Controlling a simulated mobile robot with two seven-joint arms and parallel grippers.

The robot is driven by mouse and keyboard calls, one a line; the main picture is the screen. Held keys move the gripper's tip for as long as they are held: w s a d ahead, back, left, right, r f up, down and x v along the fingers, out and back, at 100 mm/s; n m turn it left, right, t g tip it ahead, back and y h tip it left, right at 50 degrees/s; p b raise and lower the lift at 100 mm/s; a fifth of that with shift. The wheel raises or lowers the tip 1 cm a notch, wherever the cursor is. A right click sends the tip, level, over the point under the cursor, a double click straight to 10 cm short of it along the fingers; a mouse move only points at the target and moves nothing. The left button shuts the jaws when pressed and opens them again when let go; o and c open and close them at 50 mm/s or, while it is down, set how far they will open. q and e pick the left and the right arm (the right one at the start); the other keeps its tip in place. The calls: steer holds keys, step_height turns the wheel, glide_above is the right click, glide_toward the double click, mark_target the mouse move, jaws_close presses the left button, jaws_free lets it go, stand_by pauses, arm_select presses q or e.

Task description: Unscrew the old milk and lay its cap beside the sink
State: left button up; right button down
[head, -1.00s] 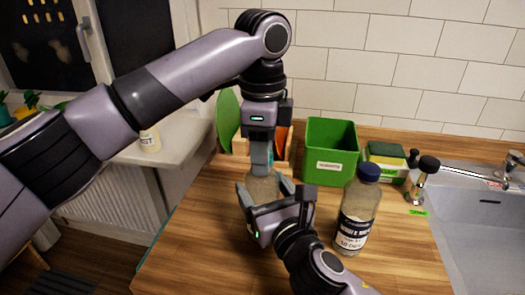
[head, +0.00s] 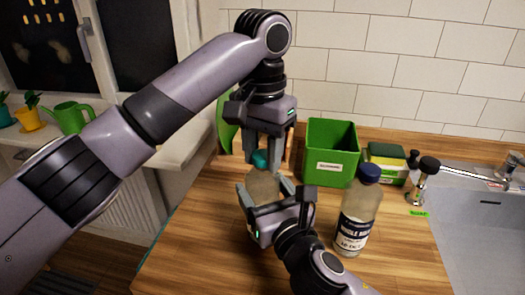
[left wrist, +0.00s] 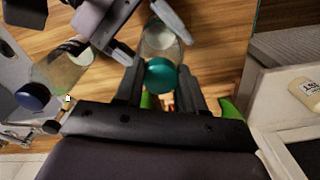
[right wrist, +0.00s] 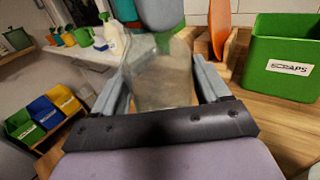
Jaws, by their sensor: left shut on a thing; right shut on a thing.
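A clear bottle (head: 262,188) with a teal cap (head: 260,158) stands upright on the wooden counter. My right gripper (head: 266,192) is shut around its body, which also shows in the right wrist view (right wrist: 160,80). My left gripper (head: 264,161) comes from above, shut on the teal cap; the cap shows between its fingers in the left wrist view (left wrist: 161,75). The cap is at the bottle's mouth; I cannot tell how loose it is. A second bottle (head: 355,215), with a dark blue cap and a dated label, stands to the right. The sink (head: 490,240) is at the far right.
A green scraps bin (head: 330,155) stands behind the bottles. A sponge on a green-and-white box (head: 387,160) and a dark-topped dispenser (head: 422,180) stand by the sink. Bare counter (head: 400,250) lies between the second bottle and the sink.

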arm_select(q)
steer(key=o, duration=1.2)
steer(key=shift+c, duration=0.2)
